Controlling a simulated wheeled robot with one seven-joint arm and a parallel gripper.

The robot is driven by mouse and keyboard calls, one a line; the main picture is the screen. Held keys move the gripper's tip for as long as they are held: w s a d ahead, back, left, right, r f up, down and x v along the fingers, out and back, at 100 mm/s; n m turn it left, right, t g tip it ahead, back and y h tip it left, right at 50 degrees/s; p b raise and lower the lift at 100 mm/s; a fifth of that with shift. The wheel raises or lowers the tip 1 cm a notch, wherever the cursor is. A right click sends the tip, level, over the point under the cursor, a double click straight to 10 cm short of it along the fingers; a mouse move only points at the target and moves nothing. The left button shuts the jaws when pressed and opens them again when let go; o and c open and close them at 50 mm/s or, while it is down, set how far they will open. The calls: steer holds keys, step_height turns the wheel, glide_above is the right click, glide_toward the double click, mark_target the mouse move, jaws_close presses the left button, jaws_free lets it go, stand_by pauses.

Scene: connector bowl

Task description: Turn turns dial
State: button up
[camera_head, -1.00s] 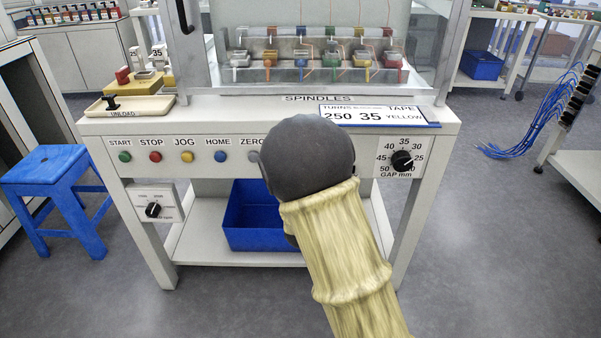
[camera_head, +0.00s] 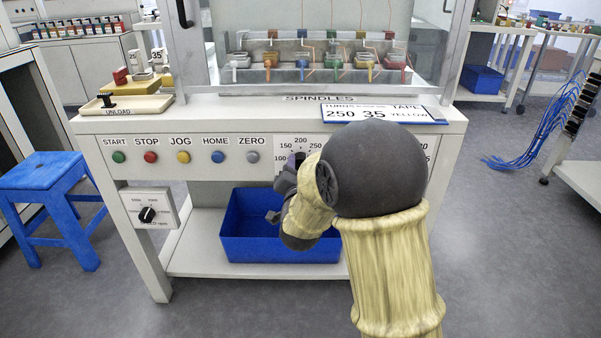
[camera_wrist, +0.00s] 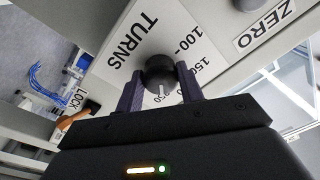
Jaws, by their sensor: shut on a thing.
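The turns dial is a black round knob (camera_wrist: 160,72) with a white pointer line, on a white plate marked TURNS (camera_wrist: 137,42). In the wrist view the two dark fingers of my gripper (camera_wrist: 160,84) are closed on the knob from both sides. The pointer line points down in that view, toward a number partly hidden by the knob and fingers. In the head view my gripper (camera_head: 288,180) is at the dial plate (camera_head: 300,143), where 150, 200 and 250 show. The knob itself is mostly hidden there.
A sign (camera_head: 382,115) on the machine reads turns 250, tape 35 yellow. Coloured buttons (camera_head: 183,157) lie left of the dial, with the zero button (camera_head: 252,157) closest. A blue bin (camera_head: 245,230) sits on the shelf below. My arm hides the right panel.

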steer(key=shift+f, duration=0.1)
stand_by(0.4)
steer(key=o, duration=1)
steer(key=shift+s, duration=0.15)
steer(key=s, duration=0.8)
steer(key=s+a, duration=0.1)
steer(key=s, duration=0.2)
steer(key=shift+s+f, duration=0.4)
steer(key=shift+s+b, duration=0.2)
steer(key=shift+b, duration=0.85)
steer(key=shift+s+b, duration=0.15)
steer(key=shift+b, duration=0.3)
